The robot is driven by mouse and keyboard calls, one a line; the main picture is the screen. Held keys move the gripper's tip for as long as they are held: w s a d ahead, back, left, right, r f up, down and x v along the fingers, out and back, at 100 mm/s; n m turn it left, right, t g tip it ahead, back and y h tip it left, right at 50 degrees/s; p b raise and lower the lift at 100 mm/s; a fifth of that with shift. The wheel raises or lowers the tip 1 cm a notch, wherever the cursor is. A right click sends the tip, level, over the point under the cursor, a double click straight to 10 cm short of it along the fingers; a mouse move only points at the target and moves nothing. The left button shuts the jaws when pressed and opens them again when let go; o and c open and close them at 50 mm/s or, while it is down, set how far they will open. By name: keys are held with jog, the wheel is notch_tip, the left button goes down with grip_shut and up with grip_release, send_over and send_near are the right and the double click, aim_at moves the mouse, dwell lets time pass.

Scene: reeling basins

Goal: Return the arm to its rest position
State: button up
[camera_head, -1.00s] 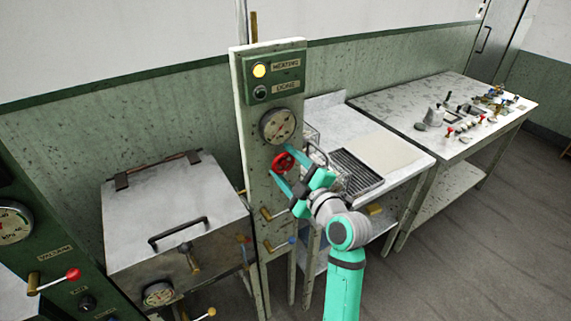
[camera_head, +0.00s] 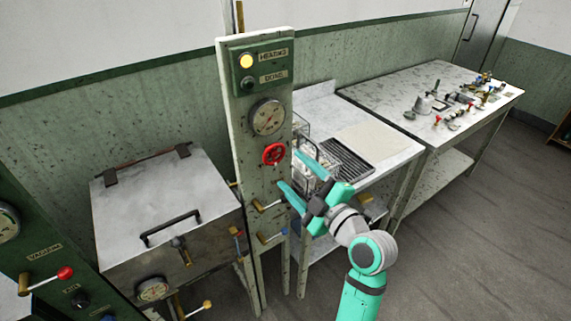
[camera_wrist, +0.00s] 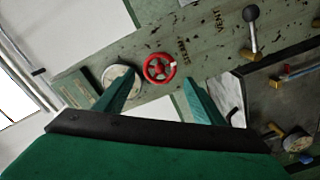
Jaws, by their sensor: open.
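My gripper (camera_head: 288,172) is open and empty in the head view, with its teal fingers spread to the right of the post. The red valve wheel (camera_head: 274,154) on the post stands clear of the fingers, just left of them. In the wrist view my gripper (camera_wrist: 160,100) shows both fingers apart, and the red wheel (camera_wrist: 160,69) lies between and beyond them, untouched. My arm reaches up from the lower right of the head view.
The green-and-white post (camera_head: 245,130) carries a gauge (camera_head: 267,117), a lit yellow lamp (camera_head: 246,61) and brass levers. A metal lidded basin (camera_head: 165,205) stands left. A wire basket (camera_head: 312,160) and a speckled table (camera_head: 425,85) are right. Open floor (camera_head: 480,230) lies lower right.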

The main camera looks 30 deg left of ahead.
jog(key=shift+v, duration=0.85)
jog(key=shift+s, duration=0.1)
jog(key=s+d+f+m+t+h, duration=0.45)
jog(key=d+f+m, duration=0.25)
jog(key=f+m, duration=0.4)
jog(key=s+d+f+m+t+h, duration=0.35)
jog(key=d+f+m+h, duration=0.25)
jog(key=d+f+m, duration=0.45)
jog(key=s+d+f+m+h, duration=0.1)
jog(key=s+d+f+h, duration=0.15)
jog(key=s, duration=0.35)
jog(key=s+d+f+m+h, duration=0.1)
jog(key=s+d+f+h, duration=0.1)
jog(key=s+f, duration=0.25)
jog(key=s+d+r, duration=0.1)
jog(key=s+d, duration=0.1)
jog(key=s, duration=0.5)
jog(key=s+d+r+m+h, duration=0.1)
jog(key=s+d+r, duration=0.1)
jog(key=s, duration=0.6)
jog(key=shift+d+h, duration=0.3)
